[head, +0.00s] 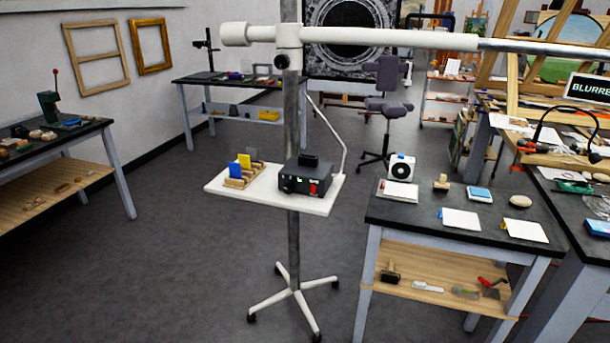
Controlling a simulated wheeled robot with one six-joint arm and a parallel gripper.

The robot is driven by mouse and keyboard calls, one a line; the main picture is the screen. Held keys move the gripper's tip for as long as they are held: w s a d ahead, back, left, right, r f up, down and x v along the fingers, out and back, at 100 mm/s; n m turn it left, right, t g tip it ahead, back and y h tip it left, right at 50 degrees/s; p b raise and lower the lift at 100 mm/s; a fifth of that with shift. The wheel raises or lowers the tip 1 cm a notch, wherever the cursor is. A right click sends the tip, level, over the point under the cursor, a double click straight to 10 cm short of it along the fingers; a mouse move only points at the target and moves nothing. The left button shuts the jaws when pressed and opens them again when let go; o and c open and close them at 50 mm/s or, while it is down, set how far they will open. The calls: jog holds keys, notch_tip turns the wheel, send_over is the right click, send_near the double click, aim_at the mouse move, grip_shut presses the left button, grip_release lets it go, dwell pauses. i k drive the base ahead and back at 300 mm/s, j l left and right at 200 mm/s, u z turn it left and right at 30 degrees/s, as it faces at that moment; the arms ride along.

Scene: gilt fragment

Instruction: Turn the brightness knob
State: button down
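A black control box (306,177) sits on the right side of a small white shelf (300,203) fixed to a grey pole. Its front has a red part (313,188) at the right and small pale details at the left. The details are too small to tell which one is the brightness knob. A smaller black block rests on top of the box. My gripper is not in view.
A blue and a yellow card stand in a wooden holder (235,183) left of the box. The pole (292,240) has a wheeled star base and a white horizontal boom (390,38). A dark-topped table (395,214) stands close on the right. The floor left of the pole is clear.

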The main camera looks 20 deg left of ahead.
aim_at(288, 188)
jog(key=i+j+z, duration=0.1)
jog(key=j, duration=0.25)
jog(key=i+j+z, duration=0.1)
jog(key=i+j, duration=0.2)
jog(key=i+j+z, duration=0.15)
jog(key=j, duration=0.3)
jog(key=i+j+z, duration=0.1)
jog(key=j, duration=0.3)
jog(key=i+j+z, duration=0.1)
jog(key=j, duration=0.3)
jog(key=i, duration=0.1)
